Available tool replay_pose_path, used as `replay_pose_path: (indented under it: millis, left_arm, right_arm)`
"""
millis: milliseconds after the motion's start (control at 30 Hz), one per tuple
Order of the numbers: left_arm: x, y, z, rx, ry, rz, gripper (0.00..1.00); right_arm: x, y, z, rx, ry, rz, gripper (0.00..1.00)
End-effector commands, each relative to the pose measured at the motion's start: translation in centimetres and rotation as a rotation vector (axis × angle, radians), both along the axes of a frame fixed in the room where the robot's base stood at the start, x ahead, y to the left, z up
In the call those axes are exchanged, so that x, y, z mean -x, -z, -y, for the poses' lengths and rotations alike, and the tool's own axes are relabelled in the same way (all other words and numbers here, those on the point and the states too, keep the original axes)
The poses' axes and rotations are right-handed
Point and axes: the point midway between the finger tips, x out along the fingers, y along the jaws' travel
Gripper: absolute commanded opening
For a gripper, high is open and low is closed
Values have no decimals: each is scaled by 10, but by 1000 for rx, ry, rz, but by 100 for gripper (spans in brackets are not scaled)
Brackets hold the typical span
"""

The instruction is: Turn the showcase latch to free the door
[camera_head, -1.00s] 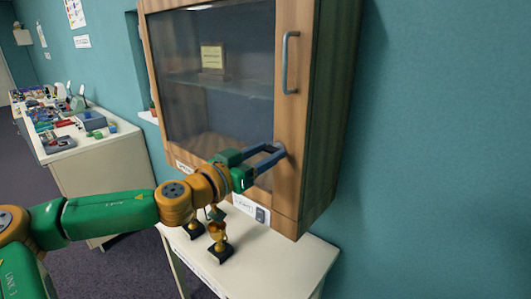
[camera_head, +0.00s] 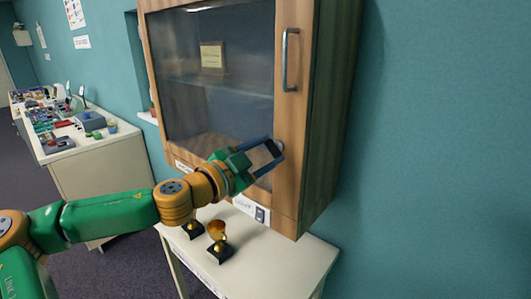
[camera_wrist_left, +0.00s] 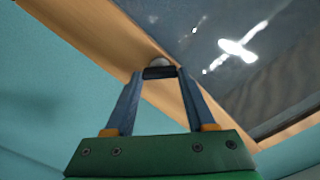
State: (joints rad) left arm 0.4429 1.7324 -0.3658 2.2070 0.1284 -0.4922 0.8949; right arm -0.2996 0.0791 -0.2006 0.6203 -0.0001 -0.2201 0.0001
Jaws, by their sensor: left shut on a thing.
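The wooden showcase (camera_head: 326,110) hangs on the teal wall, and its glass door (camera_head: 225,75) looks shut. A grey bar handle (camera_head: 285,60) is on the door's right stile. My left gripper (camera_head: 279,148) is at the lower part of that stile, with its fingertips shut on the latch. The fingers hide most of the latch in the head view. In the left wrist view the latch (camera_wrist_left: 160,63) shows as a dark piece with a rounded silvery top between the fingertips (camera_wrist_left: 160,73). My right gripper is not in view.
A white table (camera_head: 285,262) stands below the showcase, with two gold trophies on black bases, one nearer (camera_head: 217,232) and one farther left (camera_head: 193,229). A cluttered counter (camera_head: 95,143) is at the far left. The wall to the right is clear.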

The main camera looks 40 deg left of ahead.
Motion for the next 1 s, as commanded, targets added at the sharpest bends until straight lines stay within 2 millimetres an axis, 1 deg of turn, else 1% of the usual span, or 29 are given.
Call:
replay_pose_path:
  millis: [600, 800, 1000]
  left_arm:
    - [0, 0, 1, -566, -3, 49, 0]
    - [0, 0, 1, -705, -4, 59, 0]
    - [0, 1, 1, -798, -4, 66, 0]
  right_arm:
    - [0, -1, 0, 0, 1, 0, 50]
    - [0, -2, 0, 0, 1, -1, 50]
    - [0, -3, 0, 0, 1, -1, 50]
